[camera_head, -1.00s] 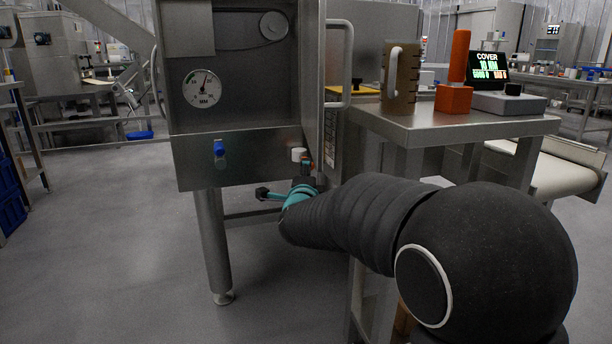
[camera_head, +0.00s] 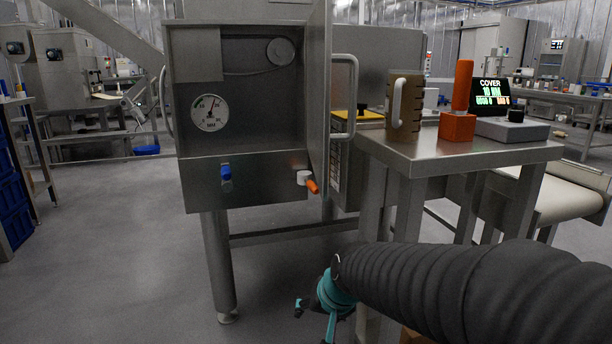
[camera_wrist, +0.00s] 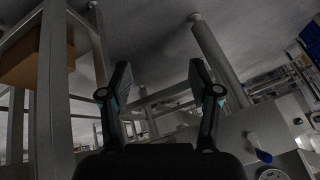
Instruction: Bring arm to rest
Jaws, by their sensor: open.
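My gripper (camera_head: 316,310) hangs low in front of the machine, below its panel and left of the steel table's legs. In the wrist view my gripper (camera_wrist: 160,78) has its two fingers spread wide with nothing between them. My dark ribbed arm (camera_head: 450,285) reaches in from the lower right of the head view. In the head view the arm hides part of the table's legs.
A steel machine (camera_head: 245,180) with an open door (camera_head: 319,100), a gauge, a blue knob (camera_head: 226,173) and an orange-tipped lever (camera_head: 313,186) stands ahead. A steel table (camera_head: 450,150) holds a brown jug (camera_head: 404,105) and an orange block (camera_head: 457,127).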

